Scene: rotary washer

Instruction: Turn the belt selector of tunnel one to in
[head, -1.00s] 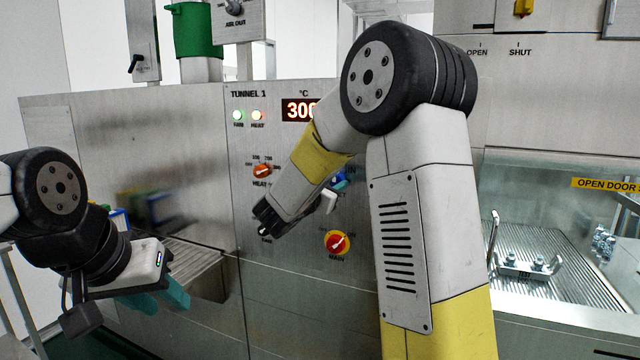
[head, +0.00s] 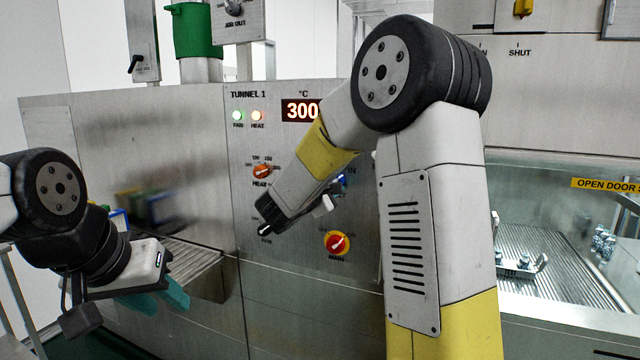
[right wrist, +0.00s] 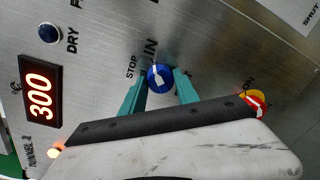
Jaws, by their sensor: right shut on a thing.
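The belt selector is a blue round knob (right wrist: 161,78) with a white pointer, on the tunnel one panel (head: 290,270). My right gripper (right wrist: 161,86) has its teal fingers on either side of the knob and is shut on it. In the right wrist view the pointer's upper end leans toward the IN label, with STOP to its left. In the head view only a bit of the blue knob (head: 342,182) shows behind my right forearm. My left gripper (head: 165,294) is open and empty, well left of the panel.
The temperature display (head: 301,111) reads 300. A ribbed conveyor (head: 195,262) lies near my left gripper.

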